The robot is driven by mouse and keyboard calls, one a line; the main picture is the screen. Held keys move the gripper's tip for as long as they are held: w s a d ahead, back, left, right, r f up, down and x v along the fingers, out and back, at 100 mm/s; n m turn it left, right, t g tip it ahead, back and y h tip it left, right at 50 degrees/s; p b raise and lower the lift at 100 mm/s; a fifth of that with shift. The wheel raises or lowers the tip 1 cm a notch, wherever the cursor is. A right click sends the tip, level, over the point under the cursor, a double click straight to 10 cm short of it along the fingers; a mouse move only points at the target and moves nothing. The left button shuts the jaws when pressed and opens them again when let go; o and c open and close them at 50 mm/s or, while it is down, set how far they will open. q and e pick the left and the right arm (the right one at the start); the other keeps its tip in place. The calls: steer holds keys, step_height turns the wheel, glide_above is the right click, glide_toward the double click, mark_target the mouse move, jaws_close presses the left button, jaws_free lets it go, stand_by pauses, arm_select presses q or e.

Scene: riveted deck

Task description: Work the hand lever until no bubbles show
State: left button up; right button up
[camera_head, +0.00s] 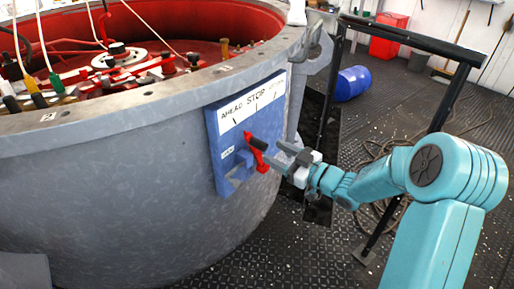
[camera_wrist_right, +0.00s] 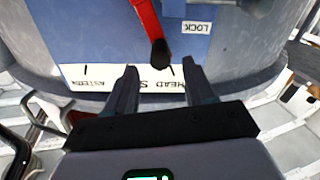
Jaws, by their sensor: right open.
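A red hand lever (camera_head: 262,158) with a black grip (camera_head: 258,143) is mounted on a blue panel (camera_head: 222,150) marked AHEAD and STOP, on the side of a big grey round tank. My right gripper (camera_head: 275,151) is open and empty just right of the lever, its fingers pointing at it. In the right wrist view, the red lever (camera_wrist_right: 146,18) comes down from the top. Its black grip (camera_wrist_right: 160,53) ends near the gap between my open fingertips (camera_wrist_right: 158,72); I cannot tell whether they touch. No bubbles are visible. My left gripper is not in view.
The grey tank (camera_head: 110,190) fills the left, with red fittings and hoses inside its rim. A dark metal frame (camera_head: 437,112) stands behind my right arm. A blue barrel (camera_head: 353,83) and a red bin (camera_head: 388,36) are farther back. Coiled hose lies on the deck.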

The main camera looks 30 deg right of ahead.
mark_target(257, 143)
steer(key=b+x, duration=0.1)
steer(key=x, duration=0.6)
steer(key=shift+w+a, duration=0.2)
steer(key=shift+w, duration=0.1)
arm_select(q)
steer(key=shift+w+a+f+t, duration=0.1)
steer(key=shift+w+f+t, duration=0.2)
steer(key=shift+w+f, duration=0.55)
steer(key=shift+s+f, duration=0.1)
arm_select(e)
jaws_close()
